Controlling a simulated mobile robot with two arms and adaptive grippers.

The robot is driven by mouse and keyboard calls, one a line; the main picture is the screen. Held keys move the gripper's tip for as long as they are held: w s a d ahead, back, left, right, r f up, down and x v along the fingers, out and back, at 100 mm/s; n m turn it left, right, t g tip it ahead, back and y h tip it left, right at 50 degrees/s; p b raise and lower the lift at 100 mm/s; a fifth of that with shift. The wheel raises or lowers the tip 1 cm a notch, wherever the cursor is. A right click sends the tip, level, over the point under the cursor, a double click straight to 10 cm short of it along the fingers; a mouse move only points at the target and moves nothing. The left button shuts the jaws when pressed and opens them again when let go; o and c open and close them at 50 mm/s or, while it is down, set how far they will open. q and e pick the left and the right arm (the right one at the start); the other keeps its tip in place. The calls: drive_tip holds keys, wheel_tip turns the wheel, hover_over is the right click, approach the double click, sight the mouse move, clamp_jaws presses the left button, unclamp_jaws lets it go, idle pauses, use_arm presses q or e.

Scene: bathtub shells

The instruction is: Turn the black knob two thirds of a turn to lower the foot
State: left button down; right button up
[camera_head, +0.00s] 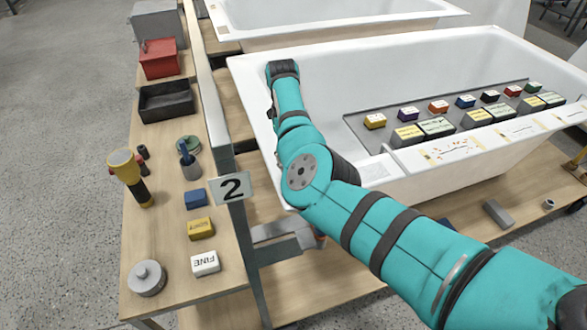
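I cannot make out the black knob or the foot; my arm covers part of the near left side of the white bathtub shell (400,55). A teal arm, which comes in from the lower right and is my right arm, reaches up over the tub's left end. Its gripper is not visible; the arm's far end shows only a dark cap. A grey flat part and a small orange piece (320,241) show low beside the arm, under the tub's near left corner; I cannot tell what they are. My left gripper is not in view.
A grey post with a "2" sign (233,187) stands left of the tub. The wooden bench (165,240) holds a yellow-headed torch (126,168), a red box (160,59), a black tray (166,101) and small blocks. A grey board (360,124) with coloured blocks lies across the tub.

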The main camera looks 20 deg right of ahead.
drive_tip(key=shift+m+b, duration=0.55)
drive_tip(key=shift+m, duration=0.05)
drive_tip(key=shift+r, duration=0.1)
drive_tip(key=o, duration=1.1)
drive_tip(key=shift+o, duration=0.2)
